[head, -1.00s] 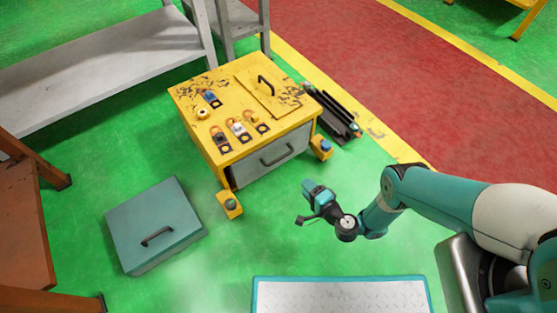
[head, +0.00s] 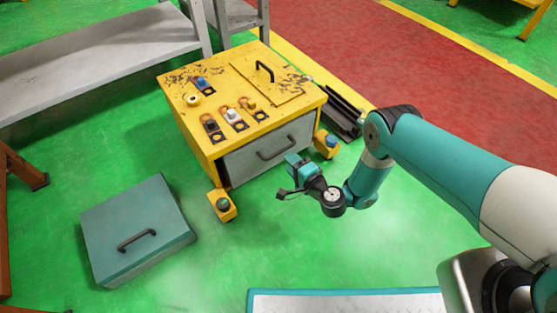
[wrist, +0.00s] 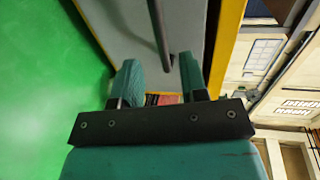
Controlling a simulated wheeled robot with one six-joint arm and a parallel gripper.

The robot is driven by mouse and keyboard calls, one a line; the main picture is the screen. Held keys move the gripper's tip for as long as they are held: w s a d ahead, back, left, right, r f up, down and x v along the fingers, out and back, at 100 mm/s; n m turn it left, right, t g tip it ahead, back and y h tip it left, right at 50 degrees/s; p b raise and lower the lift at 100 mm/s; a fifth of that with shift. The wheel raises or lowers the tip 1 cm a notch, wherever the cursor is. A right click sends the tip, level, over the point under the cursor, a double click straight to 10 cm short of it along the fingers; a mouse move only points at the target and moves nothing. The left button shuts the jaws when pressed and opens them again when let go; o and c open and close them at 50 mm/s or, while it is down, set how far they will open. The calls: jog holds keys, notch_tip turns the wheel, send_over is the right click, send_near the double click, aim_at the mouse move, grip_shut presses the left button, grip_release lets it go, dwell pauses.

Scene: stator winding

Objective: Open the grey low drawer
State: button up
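The grey low drawer (head: 245,160) is in the front of the yellow cabinet (head: 222,125) and looks shut. Its dark bar handle (head: 277,147) is on the drawer front. My gripper (head: 290,180) is low in front of the drawer, close to the handle's right side. In the wrist view, the two teal fingers of my gripper (wrist: 160,75) are apart and empty. The handle (wrist: 158,30) runs up the picture over the grey drawer front (wrist: 115,25). Its lower end shows between the fingertips; I cannot tell whether they touch it.
A yellow block with a green button (head: 221,205) and another with a blue one (head: 327,143) stand at the cabinet's front corners. A teal box with a handle (head: 135,230) lies on the floor at left. A light platform (head: 345,302) is at the bottom. Green floor between is clear.

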aim_at(279, 151)
jog(key=shift+b+x, duration=3.7)
jog(key=shift+b, duration=2.55)
grip_shut()
